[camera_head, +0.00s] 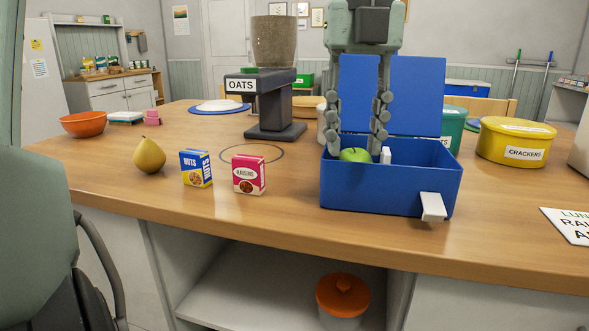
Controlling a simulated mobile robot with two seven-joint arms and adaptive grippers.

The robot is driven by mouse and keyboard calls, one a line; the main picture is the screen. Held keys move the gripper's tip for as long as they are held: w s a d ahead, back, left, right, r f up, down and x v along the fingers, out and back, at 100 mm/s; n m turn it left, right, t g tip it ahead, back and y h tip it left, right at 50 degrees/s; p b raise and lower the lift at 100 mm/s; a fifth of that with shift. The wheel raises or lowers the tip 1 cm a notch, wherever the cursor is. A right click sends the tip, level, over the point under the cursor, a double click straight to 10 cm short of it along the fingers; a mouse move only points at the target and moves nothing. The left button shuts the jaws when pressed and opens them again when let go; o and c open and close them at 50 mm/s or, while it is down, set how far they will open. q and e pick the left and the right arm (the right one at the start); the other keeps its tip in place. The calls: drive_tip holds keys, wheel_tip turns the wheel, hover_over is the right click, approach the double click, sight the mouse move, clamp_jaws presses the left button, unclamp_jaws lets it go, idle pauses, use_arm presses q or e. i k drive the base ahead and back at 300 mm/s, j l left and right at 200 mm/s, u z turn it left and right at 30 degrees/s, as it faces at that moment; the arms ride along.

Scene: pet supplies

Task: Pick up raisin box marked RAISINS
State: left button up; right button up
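The raisin box (249,174), pink and white and marked RAISINS, stands upright on the wooden table, left of the blue lunch box (390,195). My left gripper (355,148) points down into the open lunch box, well to the right of the raisin box. Its two fingers are apart, on either side of a green apple (355,155) that lies in the lunch box. They seem not to press on the apple; the front wall hides its lower part. My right gripper is not in view.
A blue and yellow NUTS box (196,168) and a pear (149,155) stand left of the raisin box. The OATS dispenser (272,100) is behind it. A yellow CRACKERS tin (516,142) is at right. The table in front of the raisin box is clear.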

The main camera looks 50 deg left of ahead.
sight(248, 171)
drive_tip(key=k+j+z, duration=0.2)
drive_tip(key=j, duration=0.15)
drive_tip(key=j+z, duration=0.25)
drive_tip(key=k+j+z, duration=0.2)
drive_tip(key=j, duration=0.2)
drive_tip(key=k+j, duration=0.15)
drive_tip(key=j, duration=0.15)
drive_tip(key=k+j, duration=0.1)
drive_tip(key=j, duration=0.2)
